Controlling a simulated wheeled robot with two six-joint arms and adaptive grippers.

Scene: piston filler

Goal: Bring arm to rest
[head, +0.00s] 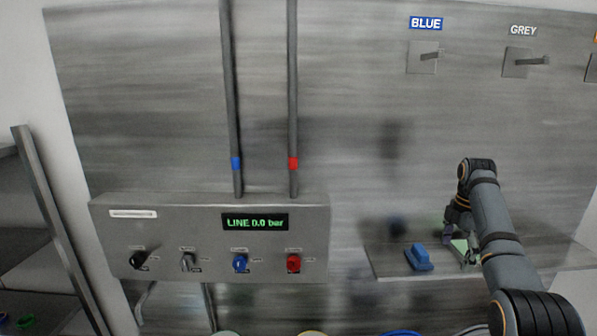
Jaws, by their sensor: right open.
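My right arm comes in from the lower right, and its gripper (461,241) points down over the metal shelf (385,263) on the back wall. The gripper is open. A small green thing (459,246) shows at the fingers, partly hidden by them; I cannot tell whether they touch it. A blue block-like thing with a raised top (419,257) lies on the shelf just left of the gripper. My left gripper is not in view.
A control box (210,215) with several knobs and a display reading "LINE 0.0 bar" is at left centre. Two pipes rise above it. Pegs labelled BLUE (430,55) and GREY (530,61) are upper right. A rack (60,230) stands left. Coloured round rims show at the bottom edge.

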